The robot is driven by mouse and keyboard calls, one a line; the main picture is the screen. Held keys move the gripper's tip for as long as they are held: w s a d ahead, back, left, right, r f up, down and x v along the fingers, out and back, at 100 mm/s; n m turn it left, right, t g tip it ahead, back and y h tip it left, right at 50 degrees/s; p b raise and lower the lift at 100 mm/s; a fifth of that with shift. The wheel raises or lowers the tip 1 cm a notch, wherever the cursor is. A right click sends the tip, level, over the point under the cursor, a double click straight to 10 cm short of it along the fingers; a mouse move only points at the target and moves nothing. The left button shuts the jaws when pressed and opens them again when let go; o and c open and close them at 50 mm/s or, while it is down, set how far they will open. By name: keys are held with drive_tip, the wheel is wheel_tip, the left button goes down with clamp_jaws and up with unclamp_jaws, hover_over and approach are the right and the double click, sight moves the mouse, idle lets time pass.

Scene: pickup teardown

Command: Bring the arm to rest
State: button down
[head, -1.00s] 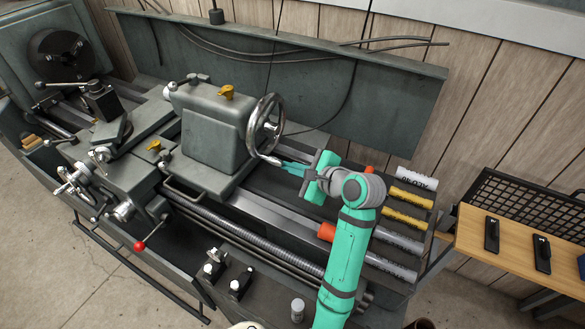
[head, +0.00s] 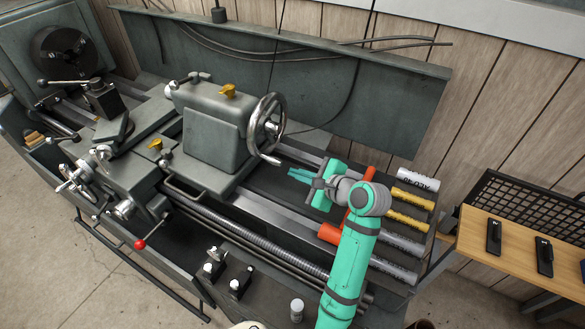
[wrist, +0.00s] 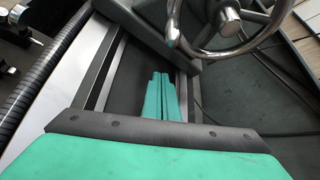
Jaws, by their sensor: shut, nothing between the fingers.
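My gripper (head: 300,174) is teal, with its fingers together and nothing between them. In the head view it points left, above the lathe bed, just right of the handwheel (head: 266,125). A small gap shows between the fingertips and the handwheel's handle. In the wrist view the closed fingers (wrist: 160,97) point at the dark bed, and the handwheel's rim (wrist: 222,45) shows above and to the right of them. My teal arm reaches in from the lower right of the head view, bent at the wrist.
The grey lathe tailstock (head: 212,125) stands left of the gripper. A wooden table (head: 515,240) with black items stands at right. Open floor shows at lower left.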

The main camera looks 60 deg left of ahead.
drive_tip(key=v, duration=0.9)
drive_tip(key=shift+w+r, duration=0.2)
drive_tip(key=shift+r, duration=0.15)
